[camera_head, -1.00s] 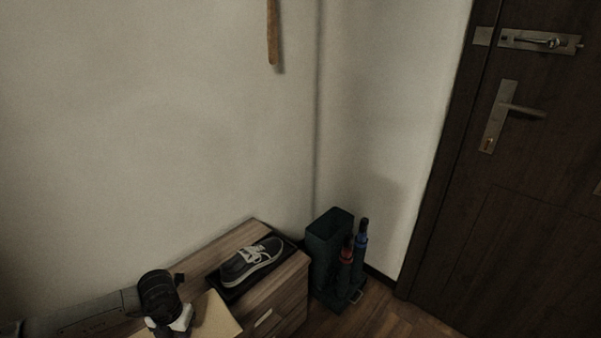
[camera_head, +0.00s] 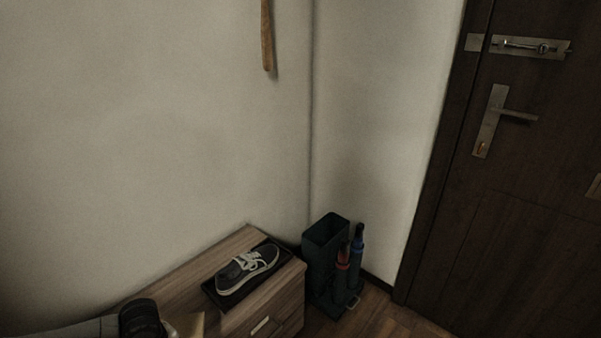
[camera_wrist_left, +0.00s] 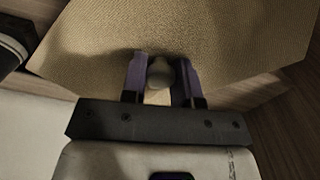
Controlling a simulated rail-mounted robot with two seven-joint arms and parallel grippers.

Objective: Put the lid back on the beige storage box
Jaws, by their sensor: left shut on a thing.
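The beige woven lid (camera_wrist_left: 90,45) fills much of the left wrist view, with a small round knob (camera_wrist_left: 160,72) on top. My left gripper (camera_wrist_left: 160,80) is shut on the knob, one purple finger on each side of it. In the head view only a small part of the beige lid (camera_head: 190,322) shows at the bottom edge, beside my dark left wrist. The gripper fingers are out of sight there. I cannot make out the beige storage box in either view; whether it is under the lid is hidden. My right gripper is not in view.
A wooden cabinet (camera_head: 215,247) stands against the wall. A dark shoe (camera_head: 247,270) lies on a black tray (camera_head: 211,291) on its right end. A dark umbrella stand (camera_head: 322,262) with umbrellas stands right of it, near the door (camera_head: 520,190). Cabinet top behind the lid is bare.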

